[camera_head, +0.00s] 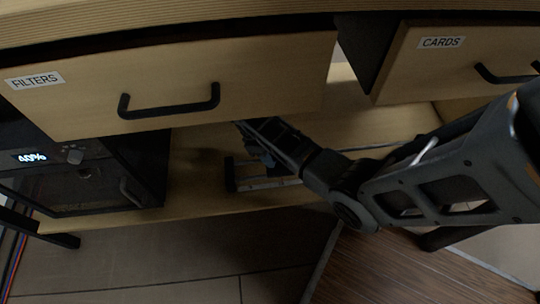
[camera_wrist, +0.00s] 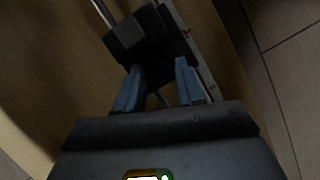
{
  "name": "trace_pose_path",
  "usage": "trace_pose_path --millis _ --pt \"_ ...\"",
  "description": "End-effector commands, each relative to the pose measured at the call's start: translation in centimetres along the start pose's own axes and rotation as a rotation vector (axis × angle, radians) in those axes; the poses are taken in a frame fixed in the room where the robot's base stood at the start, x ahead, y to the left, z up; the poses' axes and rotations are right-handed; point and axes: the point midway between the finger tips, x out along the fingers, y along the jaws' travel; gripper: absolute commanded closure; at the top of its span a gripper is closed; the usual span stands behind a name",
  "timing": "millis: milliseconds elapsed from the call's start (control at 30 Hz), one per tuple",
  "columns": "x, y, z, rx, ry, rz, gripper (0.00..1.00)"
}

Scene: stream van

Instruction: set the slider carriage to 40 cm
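The slider carriage (camera_wrist: 150,32) is a dark block on a pale rail (camera_wrist: 196,62) in the wrist view. The rail carries small red and dark marks too small to read, so I cannot tell the carriage's position. My gripper (camera_wrist: 159,66) has two blue fingers standing apart, with their tips at the near edge of the carriage. I cannot tell whether they press on a part of it. In the head view, the rail (camera_head: 268,184) lies on the wooden shelf, and my arm reaches in from the right. My gripper mostly hides the carriage there.
The FILTERS drawer (camera_head: 190,85) and the CARDS drawer (camera_head: 455,60) overhang the shelf (camera_head: 200,190), both with black handles. A dark appliance (camera_head: 85,175) showing 40% stands at the left. Tiled floor (camera_head: 170,262) lies below the shelf's front edge.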

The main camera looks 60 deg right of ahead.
Motion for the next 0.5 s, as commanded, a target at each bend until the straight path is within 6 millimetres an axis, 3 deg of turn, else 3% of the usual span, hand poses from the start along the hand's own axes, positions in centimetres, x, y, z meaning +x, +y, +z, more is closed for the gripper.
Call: trace_pose_path --millis 233,500 --pt "0.08 -0.02 0.02 0.000 0.000 0.000 0.62" --pt "0.08 -0.03 0.02 0.000 0.000 0.000 0.88"
